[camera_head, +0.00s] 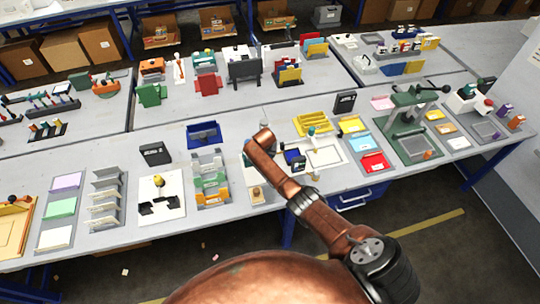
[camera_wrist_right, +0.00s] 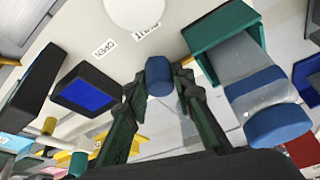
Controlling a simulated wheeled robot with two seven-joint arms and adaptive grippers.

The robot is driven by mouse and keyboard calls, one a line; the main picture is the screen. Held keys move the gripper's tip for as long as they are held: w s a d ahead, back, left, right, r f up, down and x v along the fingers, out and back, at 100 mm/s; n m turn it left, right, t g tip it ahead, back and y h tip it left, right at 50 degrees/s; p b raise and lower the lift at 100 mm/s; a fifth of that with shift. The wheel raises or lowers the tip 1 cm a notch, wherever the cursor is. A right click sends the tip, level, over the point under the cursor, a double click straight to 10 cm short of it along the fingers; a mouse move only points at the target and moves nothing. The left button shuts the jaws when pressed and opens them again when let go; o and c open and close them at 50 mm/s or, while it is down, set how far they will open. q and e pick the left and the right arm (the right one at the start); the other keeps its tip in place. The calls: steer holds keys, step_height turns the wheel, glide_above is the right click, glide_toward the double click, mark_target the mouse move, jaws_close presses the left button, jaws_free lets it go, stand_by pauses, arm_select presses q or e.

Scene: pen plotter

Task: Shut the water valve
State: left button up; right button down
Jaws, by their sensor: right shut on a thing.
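In the right wrist view a blue knob (camera_wrist_right: 159,72) sits between the two dark green fingers of my right gripper (camera_wrist_right: 161,84). The fingers are shut on it, one on each side. A pale plate (camera_wrist_right: 85,22) lies behind it, with small labels that seem to read OPEN (camera_wrist_right: 104,48) and SHUT (camera_wrist_right: 147,31), seen upside down. The knob's base and exact turn are hard to tell. In the head view my copper right arm reaches over the front table and hides the gripper and the knob. My left gripper does not show.
A black-framed blue screen (camera_wrist_right: 88,90) and a teal box (camera_wrist_right: 224,32) stand close to the gripper. A clear bottle-like thing with a blue end (camera_wrist_right: 278,125) is at right. In the head view, a green press (camera_head: 408,115) stands right on the crowded table (camera_head: 105,160).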

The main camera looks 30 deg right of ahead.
steer(key=shift+w+a+f+m+g+h+b, duration=0.1)
steer(key=shift+w+a+m+g+h+b, duration=0.1)
steer(key=shift+m+b, duration=0.3)
steer(key=shift+w+a+m+g+h+b, duration=0.1)
steer(key=shift+w+a+m+h+b, duration=0.1)
steer(key=shift+m, duration=0.5)
steer(key=c, duration=1.7)
jaws_free()
steer(key=shift+w, duration=0.1)
steer(key=shift+o, duration=0.2)
